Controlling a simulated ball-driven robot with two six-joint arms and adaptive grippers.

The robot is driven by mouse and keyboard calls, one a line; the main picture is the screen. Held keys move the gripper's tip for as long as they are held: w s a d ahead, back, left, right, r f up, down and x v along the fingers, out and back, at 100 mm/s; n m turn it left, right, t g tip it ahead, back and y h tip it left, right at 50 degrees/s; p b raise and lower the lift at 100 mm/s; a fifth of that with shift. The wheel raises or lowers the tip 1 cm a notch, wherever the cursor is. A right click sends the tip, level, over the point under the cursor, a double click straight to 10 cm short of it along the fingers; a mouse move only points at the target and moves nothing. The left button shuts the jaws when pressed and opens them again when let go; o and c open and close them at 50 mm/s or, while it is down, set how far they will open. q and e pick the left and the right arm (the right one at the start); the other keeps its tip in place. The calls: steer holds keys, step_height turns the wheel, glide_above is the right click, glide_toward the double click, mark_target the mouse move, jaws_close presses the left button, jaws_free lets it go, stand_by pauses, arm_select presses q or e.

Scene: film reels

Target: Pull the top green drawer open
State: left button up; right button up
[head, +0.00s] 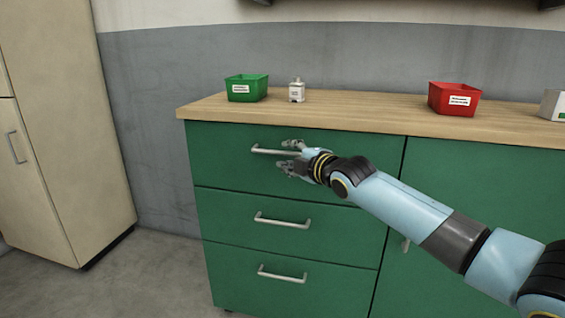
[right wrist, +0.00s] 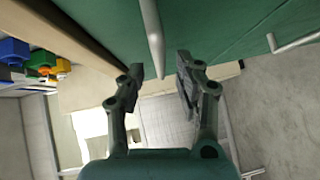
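The top green drawer (head: 228,168) is in the left part of the green cabinet in the head view, and its front looks flush with the cabinet. Its light metal bar handle (head: 262,151) runs sideways across the front. My right gripper (head: 287,154) is at the right part of this handle, its fingers spread. In the right wrist view the handle (right wrist: 152,38) points down between the two open fingertips (right wrist: 160,72), with a gap visible on each side. Whether a finger touches it I cannot tell. My left gripper is not in view.
Two lower drawers have handles (head: 283,222) below. A beige cabinet (head: 70,130) stands at left. The floor (head: 150,275) before it is clear.

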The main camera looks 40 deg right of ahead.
mark_target(284, 153)
steer(key=w, duration=0.1)
steer(key=w+b, duration=0.1)
steer(key=w, duration=0.1)
steer(key=shift+d+f, duration=0.1)
steer(key=shift+f, duration=0.2)
steer(key=shift+w, duration=0.15)
steer(key=shift+r, duration=0.1)
jaws_close()
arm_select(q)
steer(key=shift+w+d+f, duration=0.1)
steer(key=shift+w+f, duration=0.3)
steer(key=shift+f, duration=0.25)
